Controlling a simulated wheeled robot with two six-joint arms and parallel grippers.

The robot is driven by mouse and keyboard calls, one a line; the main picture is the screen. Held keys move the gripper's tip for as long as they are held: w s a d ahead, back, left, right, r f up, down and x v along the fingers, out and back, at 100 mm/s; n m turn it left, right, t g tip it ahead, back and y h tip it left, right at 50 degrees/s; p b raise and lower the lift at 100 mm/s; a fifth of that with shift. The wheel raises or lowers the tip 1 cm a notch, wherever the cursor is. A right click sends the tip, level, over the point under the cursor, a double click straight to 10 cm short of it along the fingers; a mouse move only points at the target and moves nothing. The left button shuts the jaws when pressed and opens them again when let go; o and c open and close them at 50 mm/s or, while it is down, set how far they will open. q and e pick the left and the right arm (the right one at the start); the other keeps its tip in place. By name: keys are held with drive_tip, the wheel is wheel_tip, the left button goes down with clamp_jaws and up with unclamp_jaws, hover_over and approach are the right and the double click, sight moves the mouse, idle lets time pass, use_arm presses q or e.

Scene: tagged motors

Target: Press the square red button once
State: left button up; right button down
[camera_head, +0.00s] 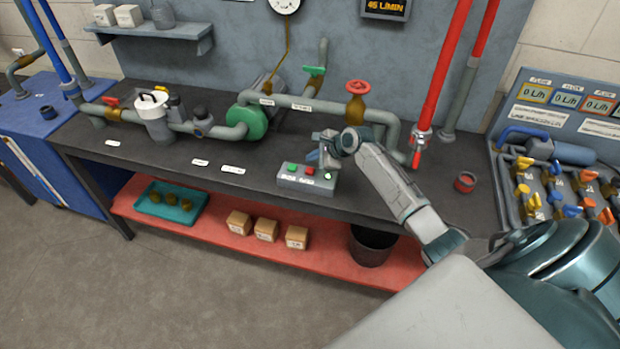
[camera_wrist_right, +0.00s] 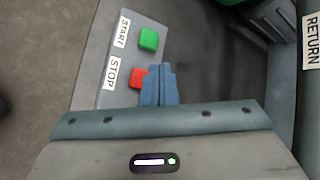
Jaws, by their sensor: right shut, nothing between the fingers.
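The square red button (camera_head: 309,171) sits on a grey control box (camera_head: 300,183) near the front edge of the dark workbench, to the right of a square green button (camera_head: 292,167). In the right wrist view the red button (camera_wrist_right: 138,77) is beside a "STOP" label and the green button (camera_wrist_right: 148,39) beside "START". My right gripper (camera_head: 314,156) is shut and empty just above and behind the box. In the wrist view its blue fingertips (camera_wrist_right: 160,70) overlap the right edge of the red button, partly hiding it. I cannot tell whether they touch it. My left gripper is out of view.
Behind the box are a green pump (camera_head: 247,121), grey pipes and a red valve wheel (camera_head: 358,87). A red vertical pipe (camera_head: 440,75) and a small red cup (camera_head: 465,181) are to the right. A lower red shelf (camera_head: 200,236) holds a teal tray, boxes and a bin.

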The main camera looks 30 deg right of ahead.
sight(307, 168)
wheel_tip(307, 168, down, 2)
drive_tip(key=shift+f, duration=0.15)
idle(2.1)
drive_tip(key=shift+f, duration=0.25)
drive_tip(key=shift+f, duration=0.5)
idle(0.8)
drive_tip(key=shift+r+p, duration=0.9)
drive_tip(key=shift+p, duration=0.4)
drive_tip(key=shift+r, duration=0.1)
